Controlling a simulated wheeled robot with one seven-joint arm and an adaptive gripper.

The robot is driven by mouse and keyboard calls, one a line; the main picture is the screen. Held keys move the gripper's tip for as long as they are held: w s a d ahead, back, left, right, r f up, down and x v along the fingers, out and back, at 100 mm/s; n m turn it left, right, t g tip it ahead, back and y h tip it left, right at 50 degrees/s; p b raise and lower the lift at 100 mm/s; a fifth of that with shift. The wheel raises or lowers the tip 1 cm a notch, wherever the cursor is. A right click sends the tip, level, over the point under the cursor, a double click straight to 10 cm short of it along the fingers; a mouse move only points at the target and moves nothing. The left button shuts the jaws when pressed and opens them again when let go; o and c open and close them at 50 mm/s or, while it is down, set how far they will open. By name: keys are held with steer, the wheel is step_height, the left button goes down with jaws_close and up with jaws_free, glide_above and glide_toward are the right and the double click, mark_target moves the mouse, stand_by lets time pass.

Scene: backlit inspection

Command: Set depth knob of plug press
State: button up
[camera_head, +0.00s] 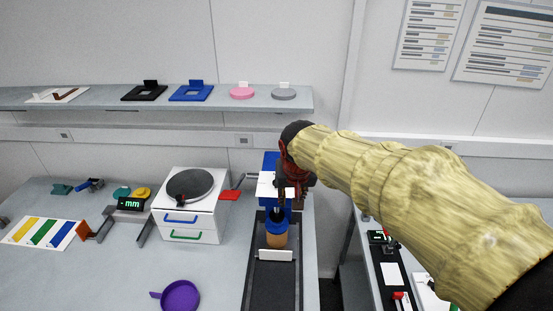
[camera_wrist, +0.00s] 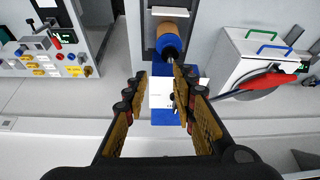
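The plug press is a blue block with a white top plate (camera_head: 266,187), standing at the far end of a dark track. The wrist view shows its blue body (camera_wrist: 170,117) and white plate between my fingers. A small dark knob-like part (camera_wrist: 172,98) shows on the plate, close to the right finger; I cannot tell whether they touch. A cylinder with a blue top and a tan lower part (camera_head: 276,234) stands on the track in front of the press. My gripper (camera_head: 283,192) is over the press, its fingers apart in the wrist view (camera_wrist: 160,80), with nothing clearly held.
A white two-drawer cabinet (camera_head: 190,220) with a round dark top and a red lever (camera_head: 232,193) stands left of the press. A purple pan (camera_head: 180,297) lies in front. A shelf (camera_head: 215,105) runs behind. A second bench with controls (camera_head: 390,275) is at right.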

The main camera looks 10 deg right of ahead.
steer(key=w+a+r+m+p, duration=0.1)
steer(key=w+r+p, duration=0.2)
steer(key=w+p, duration=0.8)
steer(key=x, duration=0.6)
steer(key=p+x, duration=0.1)
steer(key=x, duration=0.2)
steer(key=shift+w+r, duration=0.15)
steer(key=shift+w, duration=0.15)
steer(key=shift+c, duration=0.2)
jaws_close()
